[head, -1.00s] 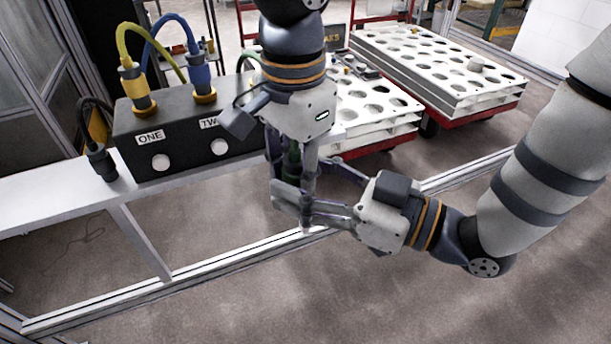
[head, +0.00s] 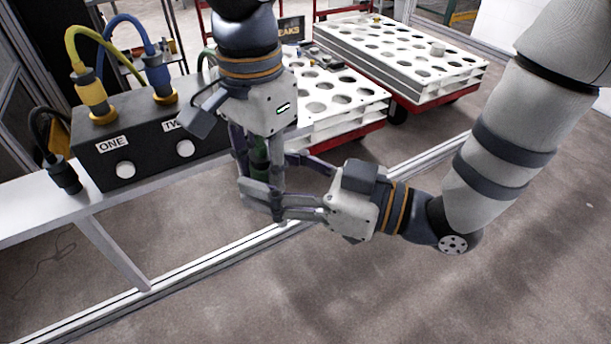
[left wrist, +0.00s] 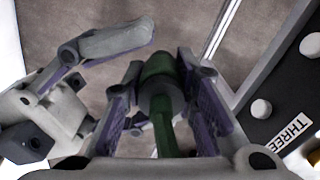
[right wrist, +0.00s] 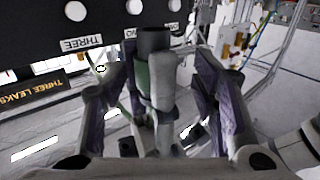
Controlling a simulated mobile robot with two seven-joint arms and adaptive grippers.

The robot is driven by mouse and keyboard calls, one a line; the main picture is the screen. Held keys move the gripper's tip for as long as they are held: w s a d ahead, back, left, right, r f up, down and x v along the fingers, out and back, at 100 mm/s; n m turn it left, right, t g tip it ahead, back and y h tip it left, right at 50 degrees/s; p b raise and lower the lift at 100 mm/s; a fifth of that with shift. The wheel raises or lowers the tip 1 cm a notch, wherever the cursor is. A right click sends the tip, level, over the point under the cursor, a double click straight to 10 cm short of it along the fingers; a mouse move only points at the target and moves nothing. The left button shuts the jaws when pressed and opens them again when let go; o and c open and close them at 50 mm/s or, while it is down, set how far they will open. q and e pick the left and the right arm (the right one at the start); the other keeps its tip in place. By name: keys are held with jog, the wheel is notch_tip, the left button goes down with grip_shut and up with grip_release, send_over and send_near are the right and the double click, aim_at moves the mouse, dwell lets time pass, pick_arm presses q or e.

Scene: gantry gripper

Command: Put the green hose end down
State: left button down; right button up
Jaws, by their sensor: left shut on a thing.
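The green hose end (left wrist: 160,100) is held upright in my left gripper (head: 259,160), whose fingers point down in front of the black box. It shows as a green piece (head: 260,152) between the fingers in the head view. In the right wrist view it is partly hidden behind a grey finger, with green (right wrist: 142,75) showing beside it. My right gripper (right wrist: 163,90) comes in from the right. Its fingers stand apart on either side of the hose end and my left finger, with gaps showing.
The black box (head: 150,158) with ONE and TWO labels stands on a pale shelf (head: 30,207). Yellow (head: 92,92) and blue (head: 158,78) hose ends stand in its top. A black hose end (head: 64,175) stands left. White perforated trays (head: 400,65) are behind.

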pick_arm(q)
jog(key=shift+w+d+f, duration=0.1)
jog(key=shift+d, duration=0.05)
jog(key=w+d+f+m, duration=0.3)
jog(key=d+f+m, duration=0.1)
pick_arm(e)
jog(key=v, duration=1.2)
notch_tip(320, 180, up, 5)
jog(key=s+a, duration=0.1)
jog(key=a, duration=0.2)
jog(key=x, duration=1.1)
jog(key=shift+a+f, duration=0.25)
jog(key=shift+a, duration=0.15)
pick_arm(q)
jog(key=s+a+r+n, duration=0.5)
jog(key=a+r+n, duration=0.2)
jog(key=a+r, duration=0.1)
jog(key=shift+r, duration=0.3)
pick_arm(e)
jog(key=shift+w+d, duration=0.1)
grip_shut()
pick_arm(q)
jog(key=c, duration=1.2)
grip_release()
jog(key=shift+a, duration=0.2)
pick_arm(e)
jog(key=shift+w, duration=0.1)
